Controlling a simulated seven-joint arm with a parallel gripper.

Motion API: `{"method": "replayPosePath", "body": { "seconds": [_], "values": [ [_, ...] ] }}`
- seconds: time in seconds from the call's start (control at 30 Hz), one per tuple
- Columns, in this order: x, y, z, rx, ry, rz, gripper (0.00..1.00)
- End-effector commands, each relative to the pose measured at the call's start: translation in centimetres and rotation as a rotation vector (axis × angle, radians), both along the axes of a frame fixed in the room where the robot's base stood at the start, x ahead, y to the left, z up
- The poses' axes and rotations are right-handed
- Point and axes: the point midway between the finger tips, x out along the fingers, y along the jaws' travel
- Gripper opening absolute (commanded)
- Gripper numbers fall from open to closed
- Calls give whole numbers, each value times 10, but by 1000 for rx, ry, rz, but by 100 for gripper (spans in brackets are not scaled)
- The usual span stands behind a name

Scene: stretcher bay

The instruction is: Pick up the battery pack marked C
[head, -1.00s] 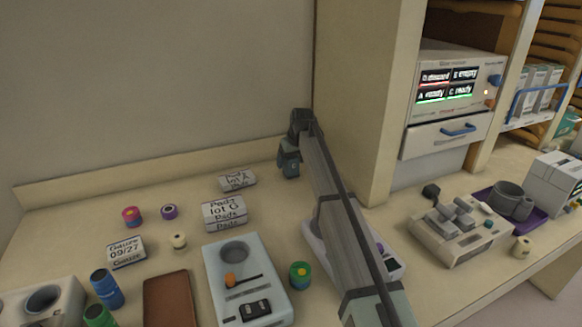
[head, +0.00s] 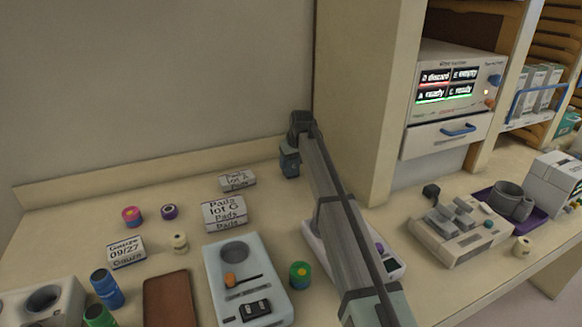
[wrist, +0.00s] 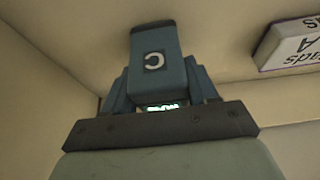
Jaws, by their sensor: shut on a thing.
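The battery pack marked C (wrist: 154,62) is a blue-grey block with a dark end and a pale letter C, seen in the wrist view. My gripper (wrist: 158,88) is shut on it, with a finger on each side. In the head view my gripper (head: 290,162) is at the end of the arm, above the back of the counter, left of the beige cabinet side. The pack is hard to tell from the fingers there.
A Pads lot A box (head: 237,181) and a Pads lot G box (head: 224,213) stand left of my gripper. A charger unit (head: 452,85) with a lit screen is on the right, showing D discard, A ready and C ready. A pale device (head: 243,250) lies in front.

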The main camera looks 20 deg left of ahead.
Motion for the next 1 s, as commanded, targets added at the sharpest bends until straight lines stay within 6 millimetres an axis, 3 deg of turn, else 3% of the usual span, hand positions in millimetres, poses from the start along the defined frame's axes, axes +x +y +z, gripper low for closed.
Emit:
{"method": "replayPosePath", "body": {
  "seconds": [0.1,0.47,1.0],
  "values": [
    [0,0,0,0,0,0,8],
    [1,0,10,1,-1,0,8],
    [1,0,91,1,-1,0,8]
  ]
}}
